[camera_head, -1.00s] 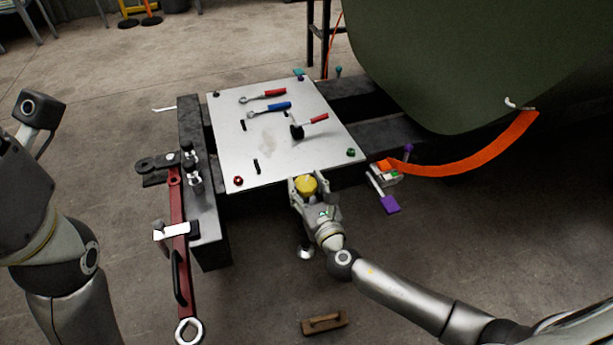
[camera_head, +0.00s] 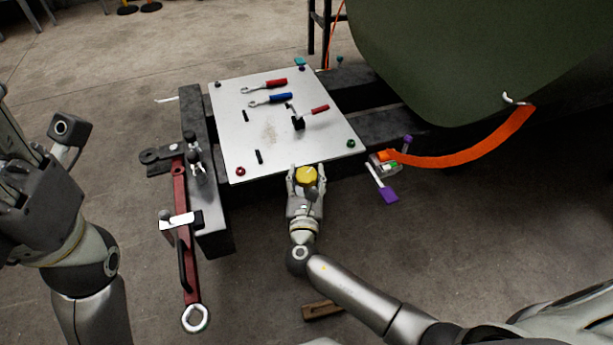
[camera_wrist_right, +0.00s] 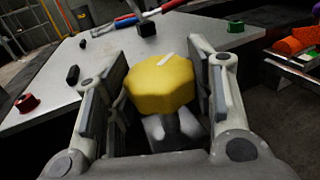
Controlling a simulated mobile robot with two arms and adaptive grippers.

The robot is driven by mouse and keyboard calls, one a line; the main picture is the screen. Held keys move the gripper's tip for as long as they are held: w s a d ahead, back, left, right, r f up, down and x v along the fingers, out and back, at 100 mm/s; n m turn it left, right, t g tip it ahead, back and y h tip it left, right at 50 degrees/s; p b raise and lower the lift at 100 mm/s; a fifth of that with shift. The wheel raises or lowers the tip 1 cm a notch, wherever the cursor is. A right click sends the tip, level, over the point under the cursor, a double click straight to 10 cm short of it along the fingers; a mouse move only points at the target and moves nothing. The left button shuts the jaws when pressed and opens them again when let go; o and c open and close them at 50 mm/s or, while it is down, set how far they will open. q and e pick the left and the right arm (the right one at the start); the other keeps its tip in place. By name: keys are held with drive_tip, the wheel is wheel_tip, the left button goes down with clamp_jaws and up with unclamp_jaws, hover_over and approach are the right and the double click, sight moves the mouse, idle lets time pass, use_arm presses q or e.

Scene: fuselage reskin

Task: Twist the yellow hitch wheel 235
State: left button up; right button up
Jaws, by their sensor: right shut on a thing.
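The yellow hitch wheel (camera_head: 307,176) sits at the near edge of the grey metal plate. In the right wrist view the faceted yellow wheel (camera_wrist_right: 162,84) has a white mark on its top, slanting up to the right. It sits on a grey stem. My right gripper (camera_head: 306,181) has its two fingers on either side of the wheel and is shut on it; the fingers also show in the right wrist view (camera_wrist_right: 160,95). My left gripper (camera_head: 8,150) is at the left edge, partly cut off, away from the wheel; its opening is unclear.
The metal plate (camera_head: 238,150) carries red and blue wrenches (camera_head: 270,99) and a red-handled tool (camera_head: 312,111). A dark red bar (camera_head: 182,240) hangs at the left. An orange strap (camera_head: 460,158) runs to the green fuselage (camera_head: 460,60). A wooden block (camera_head: 322,311) lies on the floor.

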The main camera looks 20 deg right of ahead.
drive_tip(key=o, duration=1)
drive_tip(key=shift+o, duration=0.2)
drive_tip(key=v, duration=1.2)
drive_tip(key=shift+w+a, duration=0.1)
